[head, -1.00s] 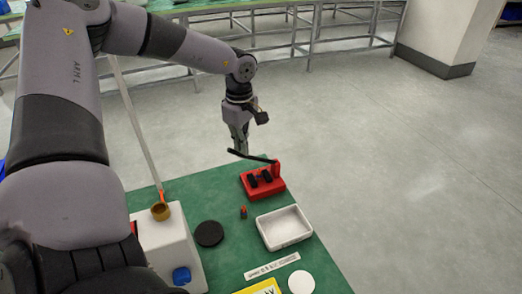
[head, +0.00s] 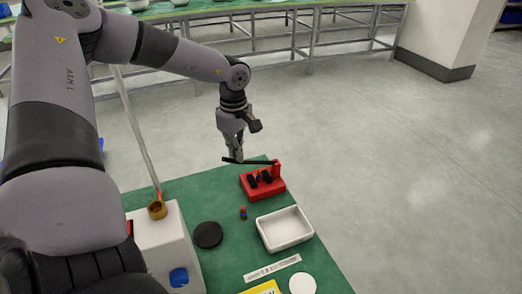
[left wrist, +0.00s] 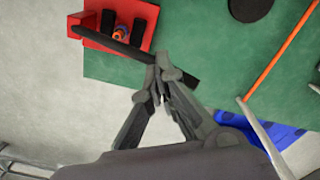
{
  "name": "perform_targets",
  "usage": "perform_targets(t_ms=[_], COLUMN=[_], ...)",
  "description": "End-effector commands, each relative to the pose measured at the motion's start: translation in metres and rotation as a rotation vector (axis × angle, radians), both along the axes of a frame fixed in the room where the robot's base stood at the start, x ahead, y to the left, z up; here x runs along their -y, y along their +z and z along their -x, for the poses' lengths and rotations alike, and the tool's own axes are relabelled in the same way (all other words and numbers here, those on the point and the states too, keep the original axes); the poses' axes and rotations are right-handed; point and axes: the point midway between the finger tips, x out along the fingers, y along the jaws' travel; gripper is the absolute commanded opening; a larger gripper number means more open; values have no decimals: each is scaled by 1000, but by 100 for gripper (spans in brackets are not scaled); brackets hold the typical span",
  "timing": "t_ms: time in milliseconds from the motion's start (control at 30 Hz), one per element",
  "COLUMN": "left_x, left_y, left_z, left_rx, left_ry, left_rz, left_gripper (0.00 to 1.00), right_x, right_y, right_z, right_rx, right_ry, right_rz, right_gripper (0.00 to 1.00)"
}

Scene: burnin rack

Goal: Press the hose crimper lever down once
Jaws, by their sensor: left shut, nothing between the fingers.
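The hose crimper (head: 262,187) is a red base with black blocks and a red post at its right, on the far end of the green table. Its black lever (head: 257,162) runs left from the post, about level, past the table edge. My left gripper (head: 236,159) is shut and empty, pointing down, its tips at the lever's free end and seemingly touching it. In the left wrist view the fingertips (left wrist: 160,77) overlap the lever (left wrist: 113,40) near its end, beside the red base (left wrist: 148,13). A small orange and dark piece (left wrist: 120,32) sits between the black blocks. My right gripper is out of view.
A white tray (head: 262,236), a small coloured piece (head: 243,212), a black disc (head: 208,235), a white disc (head: 302,283) and a labelled strip (head: 272,268) lie on the green table (head: 228,268). A white box (head: 172,235) stands at left. Floor right of the table is clear.

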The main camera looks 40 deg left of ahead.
Motion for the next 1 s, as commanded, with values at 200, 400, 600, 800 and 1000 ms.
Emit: perform_targets(t_ms=[200, 400, 600, 800, 1000], left_x=[0, -1, -2, -4, -5], left_y=[-1, -3, -12, -22, -27], left_z=[2, 2, 5, 8, 11], left_rx=[-4, -4, -4, -3, -4], left_ry=[0, 0, 0, -1, 0], left_rz=[-1, -1, 0, -1, -1], left_gripper=[0, 0, 0, 0, 0], right_x=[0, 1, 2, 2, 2], right_y=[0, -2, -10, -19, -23], right_z=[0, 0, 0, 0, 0], right_rx=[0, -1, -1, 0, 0], right_ry=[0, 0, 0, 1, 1], right_rz=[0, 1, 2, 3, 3], right_gripper=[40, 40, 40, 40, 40])
